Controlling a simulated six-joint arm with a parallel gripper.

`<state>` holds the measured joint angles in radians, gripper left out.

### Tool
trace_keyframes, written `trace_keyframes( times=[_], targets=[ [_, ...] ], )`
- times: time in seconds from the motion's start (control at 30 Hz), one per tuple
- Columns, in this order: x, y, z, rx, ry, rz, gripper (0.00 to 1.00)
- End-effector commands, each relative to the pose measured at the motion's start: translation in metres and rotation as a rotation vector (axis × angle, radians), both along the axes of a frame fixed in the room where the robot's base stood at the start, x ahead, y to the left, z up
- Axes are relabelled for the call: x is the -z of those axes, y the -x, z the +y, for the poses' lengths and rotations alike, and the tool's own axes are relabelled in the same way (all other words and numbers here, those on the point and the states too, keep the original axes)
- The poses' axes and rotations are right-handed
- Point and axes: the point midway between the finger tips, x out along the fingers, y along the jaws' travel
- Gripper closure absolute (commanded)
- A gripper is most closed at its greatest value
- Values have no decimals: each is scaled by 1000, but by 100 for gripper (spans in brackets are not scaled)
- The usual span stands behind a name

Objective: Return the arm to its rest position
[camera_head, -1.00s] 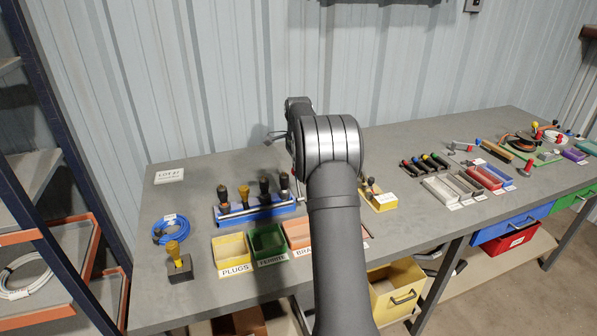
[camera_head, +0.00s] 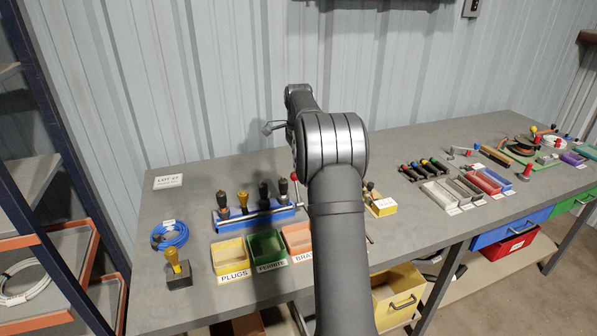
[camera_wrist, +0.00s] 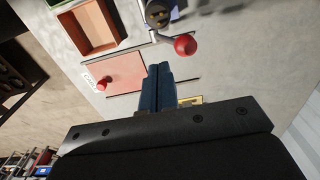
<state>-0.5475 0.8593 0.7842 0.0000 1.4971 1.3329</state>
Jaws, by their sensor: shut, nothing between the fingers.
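My gripper (camera_wrist: 158,88) shows in the wrist view with its two dark blue fingers together and nothing between them. It is over the bench, beside a flat salmon-coloured plate (camera_wrist: 122,72). A red ball knob (camera_wrist: 185,45) on a metal lever is just beyond and to the right of the fingertips. In the head view my arm reaches up the middle of the picture and bends over the bench. The fingers cannot be made out there.
Yellow (camera_head: 230,256), green (camera_head: 267,250) and orange (camera_head: 298,239) bins stand at the bench front. Behind them a blue rack (camera_head: 256,218) holds upright tools. Long trays (camera_head: 440,196) lie right. Bare bench shows at the back left.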

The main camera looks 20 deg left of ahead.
Motion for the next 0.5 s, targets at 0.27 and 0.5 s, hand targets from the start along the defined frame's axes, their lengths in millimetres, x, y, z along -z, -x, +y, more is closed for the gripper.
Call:
trace_keyframes(
  times=[0.27, 0.5],
  targets=[
    [-4, 0, 0, 0, 1, 1, 100],
    [5, 0, 0, 0, 1, 3, 100]
  ],
)
